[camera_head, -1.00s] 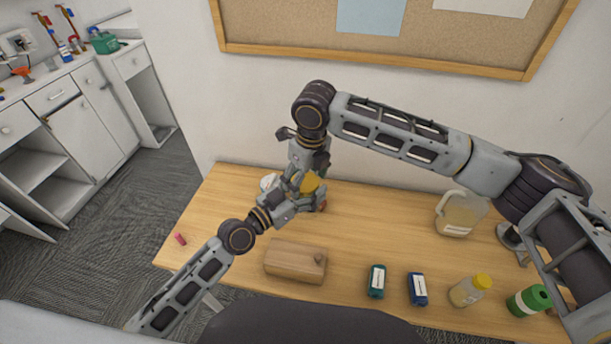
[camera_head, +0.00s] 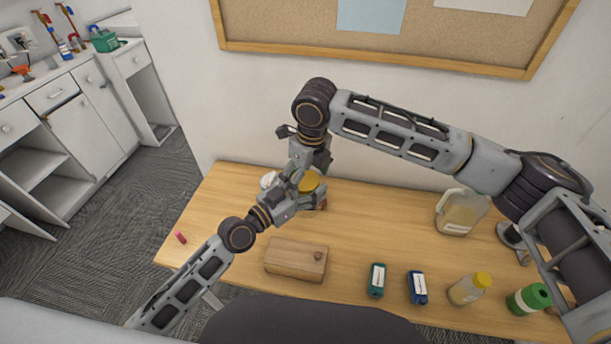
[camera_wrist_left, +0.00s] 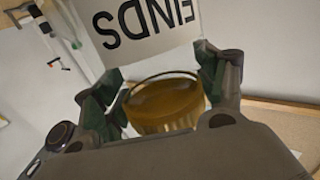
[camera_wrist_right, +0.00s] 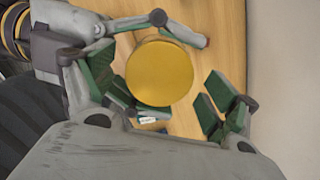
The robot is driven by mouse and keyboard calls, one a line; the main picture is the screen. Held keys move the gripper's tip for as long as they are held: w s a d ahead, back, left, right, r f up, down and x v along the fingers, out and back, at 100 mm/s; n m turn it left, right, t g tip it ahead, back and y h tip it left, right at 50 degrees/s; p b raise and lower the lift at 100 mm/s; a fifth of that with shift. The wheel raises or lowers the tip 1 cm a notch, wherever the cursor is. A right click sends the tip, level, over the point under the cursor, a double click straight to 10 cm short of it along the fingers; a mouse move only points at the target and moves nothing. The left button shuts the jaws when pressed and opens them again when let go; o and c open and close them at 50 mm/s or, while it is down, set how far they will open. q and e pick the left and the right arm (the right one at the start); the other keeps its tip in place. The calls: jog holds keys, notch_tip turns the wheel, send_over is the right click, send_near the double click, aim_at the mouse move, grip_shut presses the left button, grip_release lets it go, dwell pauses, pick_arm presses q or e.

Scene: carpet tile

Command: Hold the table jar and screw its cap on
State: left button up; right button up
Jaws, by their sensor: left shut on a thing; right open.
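Whether the cap is seated cannot be told. My left gripper (camera_head: 298,192) is shut on the jar, with a finger on each side of it. My right gripper (camera_wrist_right: 165,100) is open above the cap, its fingers spread to either side and apart from it. The jar's body is mostly hidden in the head view.
On the wooden table (camera_head: 225,225) stand a wooden box (camera_head: 296,260), a teal pack (camera_head: 377,280), a blue pack (camera_head: 417,288), a yellow-capped bottle (camera_head: 469,290), a green-lidded container (camera_head: 528,299) and a jug (camera_head: 460,213). A small red item (camera_head: 181,237) lies near the left edge.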

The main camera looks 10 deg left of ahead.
jog(key=shift+s+a+r, duration=0.1)
jog(key=shift+s+r, duration=0.05)
jog(key=shift+r, duration=2.05)
jog(key=o, duration=0.3)
jog(key=shift+r, duration=0.1)
notch_tip(320, 180, up, 12)
jog(key=d, duration=0.1)
jog(key=shift+s, duration=0.4)
jog(key=shift+d, duration=0.1)
